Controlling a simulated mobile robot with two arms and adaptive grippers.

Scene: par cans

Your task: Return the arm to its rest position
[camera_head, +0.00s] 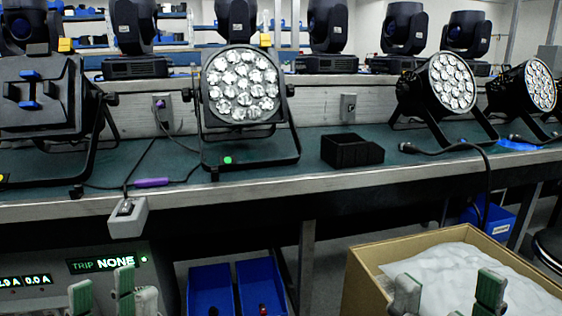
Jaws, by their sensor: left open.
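My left gripper (102,292) shows at the bottom left edge. Its two green-padded fingertips point up and stand apart with nothing between them. It is in front of the grey box with the lit "TRIP NONE" display (105,264), below the bench edge. My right gripper (447,294) shows at the bottom right, in front of the open cardboard box (362,268). Its fingertips are wide apart, and no held thing shows between them. The rest of both arms is out of view or cut off by the frame's lower edge.
Par cans (242,84) stand on the green-topped bench (300,146), with a black tray (352,150) between them. A grey switch box (128,217) hangs at the front edge. Blue bins (211,287) sit below. A cable (487,180) hangs over the edge at right.

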